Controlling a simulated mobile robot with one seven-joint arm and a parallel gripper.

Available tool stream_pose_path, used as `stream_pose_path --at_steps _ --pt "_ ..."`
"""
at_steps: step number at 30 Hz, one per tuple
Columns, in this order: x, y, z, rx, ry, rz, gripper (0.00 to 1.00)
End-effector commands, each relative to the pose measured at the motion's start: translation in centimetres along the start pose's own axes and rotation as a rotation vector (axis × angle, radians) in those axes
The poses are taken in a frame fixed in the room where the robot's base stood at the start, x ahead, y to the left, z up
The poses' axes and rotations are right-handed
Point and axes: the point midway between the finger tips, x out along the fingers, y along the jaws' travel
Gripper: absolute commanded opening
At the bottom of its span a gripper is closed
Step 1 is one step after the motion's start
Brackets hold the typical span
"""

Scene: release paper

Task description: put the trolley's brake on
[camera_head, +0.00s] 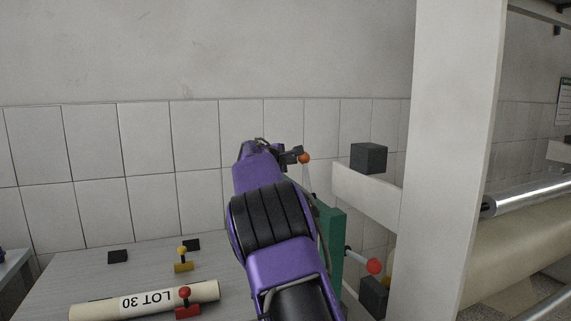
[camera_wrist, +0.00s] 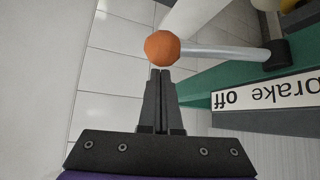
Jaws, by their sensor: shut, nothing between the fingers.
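The brake lever is a grey rod with an orange ball knob (camera_wrist: 162,48), fixed at a dark pivot (camera_wrist: 277,54) on a green panel (camera_wrist: 215,85). A white label (camera_wrist: 270,92) beside it reads "brake off", upside down in the wrist view. My gripper (camera_wrist: 160,73) is shut and empty, its fingertips right at the knob; I cannot tell whether they touch it. In the head view the orange knob (camera_head: 304,158) shows just right of my gripper (camera_head: 295,152), whose fingers are small and partly hidden there. The green panel (camera_head: 330,235) is partly hidden by my purple arm.
A red-knobbed lever (camera_head: 374,266) sticks out lower on the green panel's right. A white post (camera_head: 450,150) and beam (camera_head: 365,192) with a dark block (camera_head: 369,157) stand right.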

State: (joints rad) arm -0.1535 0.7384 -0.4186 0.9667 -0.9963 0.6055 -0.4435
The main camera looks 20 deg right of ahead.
Motion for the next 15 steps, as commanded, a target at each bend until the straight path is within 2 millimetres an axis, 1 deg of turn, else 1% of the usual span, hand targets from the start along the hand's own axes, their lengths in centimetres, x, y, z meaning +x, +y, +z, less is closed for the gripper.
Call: stream_pose_path --at_steps 5,15 --pt "-0.25 0.01 0.57 0.000 0.001 0.001 0.00" --pt "-0.27 0.04 0.59 0.001 0.001 0.001 0.00"
